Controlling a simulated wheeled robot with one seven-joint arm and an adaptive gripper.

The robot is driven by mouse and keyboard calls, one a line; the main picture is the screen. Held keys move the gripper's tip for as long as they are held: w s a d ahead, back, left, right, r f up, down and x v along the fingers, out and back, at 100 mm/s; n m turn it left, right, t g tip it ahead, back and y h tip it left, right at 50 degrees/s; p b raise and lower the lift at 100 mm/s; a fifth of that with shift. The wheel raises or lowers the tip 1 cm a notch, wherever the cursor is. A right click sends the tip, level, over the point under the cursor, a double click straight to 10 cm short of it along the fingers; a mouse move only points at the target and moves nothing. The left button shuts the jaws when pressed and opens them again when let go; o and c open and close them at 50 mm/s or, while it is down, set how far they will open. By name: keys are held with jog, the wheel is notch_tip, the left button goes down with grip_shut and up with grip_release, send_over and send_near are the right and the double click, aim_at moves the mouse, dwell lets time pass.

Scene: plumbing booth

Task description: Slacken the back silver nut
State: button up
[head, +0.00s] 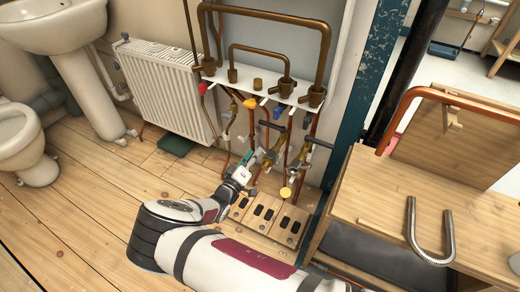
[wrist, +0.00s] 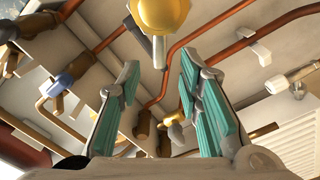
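My gripper (head: 247,160) is in front of the pipework under the white shelf in the head view, close to a brass valve with a dark handle (head: 271,156). In the wrist view, my gripper (wrist: 159,72) has its two teal-padded fingers spread apart with nothing between the pads. A yellow round part on a grey stem (wrist: 160,20) shows just beyond the fingertips, apart from them. A second brass valve (head: 297,168) stands to the right in the head view. I cannot tell which small part is the back silver nut; the silver details are too small or hidden.
Copper pipes (wrist: 215,30) run close around my gripper in the wrist view. The white shelf (head: 265,90) with brass pipes is above. A wooden block with dark slots (head: 265,214) lies on the floor below. A radiator (head: 165,85) is left, a workbench (head: 375,195) right.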

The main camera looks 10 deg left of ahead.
aim_at(260, 145)
jog(key=shift+b+x, duration=0.65)
jog(key=shift+x, duration=1.9)
grip_shut()
